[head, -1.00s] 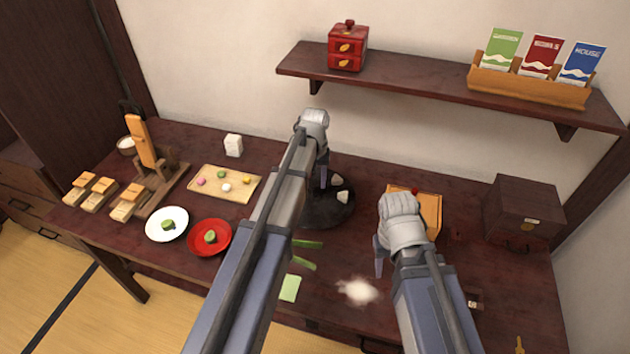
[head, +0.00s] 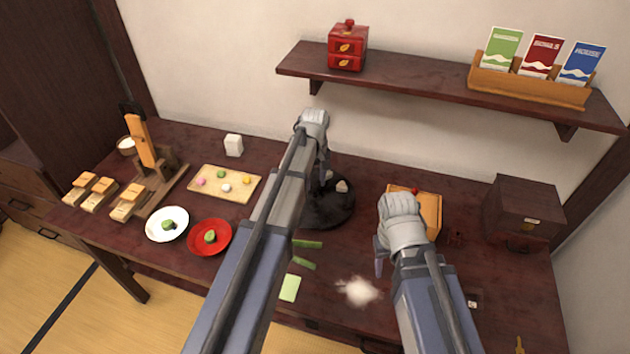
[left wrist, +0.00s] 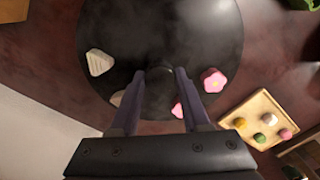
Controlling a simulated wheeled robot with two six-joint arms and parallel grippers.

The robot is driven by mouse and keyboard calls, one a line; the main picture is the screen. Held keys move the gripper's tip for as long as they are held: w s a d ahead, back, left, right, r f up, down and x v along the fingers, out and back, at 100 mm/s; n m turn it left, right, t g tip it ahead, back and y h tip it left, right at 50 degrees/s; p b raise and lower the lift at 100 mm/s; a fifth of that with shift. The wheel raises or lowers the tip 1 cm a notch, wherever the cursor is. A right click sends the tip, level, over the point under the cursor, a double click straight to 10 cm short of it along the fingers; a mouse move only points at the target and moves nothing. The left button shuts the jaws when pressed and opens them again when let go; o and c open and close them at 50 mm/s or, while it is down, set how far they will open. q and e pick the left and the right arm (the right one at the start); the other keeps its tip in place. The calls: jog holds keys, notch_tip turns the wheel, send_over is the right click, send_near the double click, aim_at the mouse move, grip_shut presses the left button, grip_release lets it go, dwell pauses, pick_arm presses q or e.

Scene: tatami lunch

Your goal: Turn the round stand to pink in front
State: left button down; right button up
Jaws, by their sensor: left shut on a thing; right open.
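The round stand (head: 335,215) is a dark disc on the table, partly hidden behind my left arm in the head view. In the left wrist view the stand (left wrist: 205,35) carries two pink flower-shaped sweets (left wrist: 213,80) and two pale triangular pieces (left wrist: 100,62). The pale pieces (head: 342,186) show at its back right in the head view; the pink ones are hidden there by my arm. My left gripper (left wrist: 162,77) is shut on a dark knob (left wrist: 160,73) on the stand. My right gripper (head: 379,257) is open and empty above the table, right of the stand.
A tray of small sweets (head: 235,193), a white plate (head: 153,225) and a red plate (head: 196,245) lie left. An orange box (head: 432,215) is behind my right gripper, a dark chest (head: 522,210) further right. A shelf (head: 420,82) hangs above the back.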

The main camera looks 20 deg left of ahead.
pick_arm(q)
jog(key=shift+n, duration=9.2)
jog(key=shift+c, duration=1.8)
grip_release()
jog(key=shift+r, duration=0.1)
pick_arm(e)
jog(key=shift+r, duration=0.1)
